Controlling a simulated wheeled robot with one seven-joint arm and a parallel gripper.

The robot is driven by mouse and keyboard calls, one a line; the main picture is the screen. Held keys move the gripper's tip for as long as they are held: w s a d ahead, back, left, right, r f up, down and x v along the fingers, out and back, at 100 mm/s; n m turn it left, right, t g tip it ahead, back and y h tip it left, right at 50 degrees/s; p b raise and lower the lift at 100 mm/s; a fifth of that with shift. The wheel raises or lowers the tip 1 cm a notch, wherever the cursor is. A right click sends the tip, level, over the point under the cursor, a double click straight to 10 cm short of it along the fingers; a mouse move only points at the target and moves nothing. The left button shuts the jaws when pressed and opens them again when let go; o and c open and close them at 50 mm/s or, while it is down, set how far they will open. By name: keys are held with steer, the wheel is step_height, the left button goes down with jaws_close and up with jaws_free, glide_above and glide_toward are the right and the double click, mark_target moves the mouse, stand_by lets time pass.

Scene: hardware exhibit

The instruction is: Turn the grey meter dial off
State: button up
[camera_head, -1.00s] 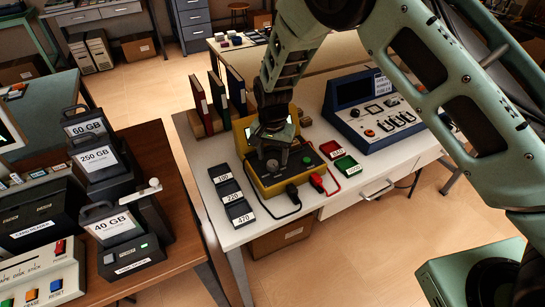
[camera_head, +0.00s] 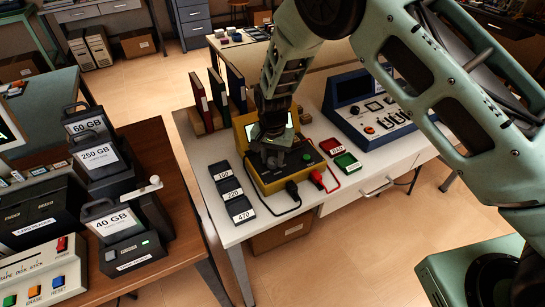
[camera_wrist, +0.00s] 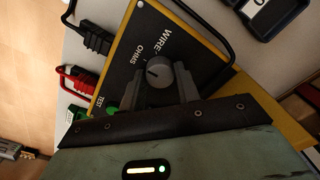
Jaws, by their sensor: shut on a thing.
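The yellow meter (camera_head: 262,187) with a black face lies on the white table. In the wrist view its face (camera_wrist: 128,60) carries the words OHMS and WIRE, and a green button (camera_wrist: 111,111) beside the word TEST. The grey dial (camera_wrist: 157,72) is round with a dark pointer mark that points toward the OHMS side. My gripper (camera_wrist: 160,82) is shut on the dial, with one grey finger on each side of it. In the head view my gripper (camera_head: 272,157) is over the meter's face and mostly hides the dial.
Black and red plugs (camera_wrist: 94,38) with cables sit at the meter's edge. Black blocks (camera_head: 232,192) marked with numbers lie left of the meter. Red and green boxes (camera_head: 346,161) and a blue console (camera_head: 372,108) are to the right. Upright binders (camera_head: 218,92) stand behind.

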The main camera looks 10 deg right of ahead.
mark_target(272, 160)
steer(key=n+b, duration=0.2)
steer(key=n, duration=0.2)
steer(key=shift+n, duration=0.3)
steer(key=shift+n+b, duration=0.6)
steer(key=shift+n, duration=1.4)
steer(key=o, duration=1)
steer(key=shift+r, duration=0.1)
step_height(272, 160, up, 17)
steer(key=b, duration=0.2)
steer(key=shift+r+b, duration=0.15)
steer(key=shift+b, duration=0.2)
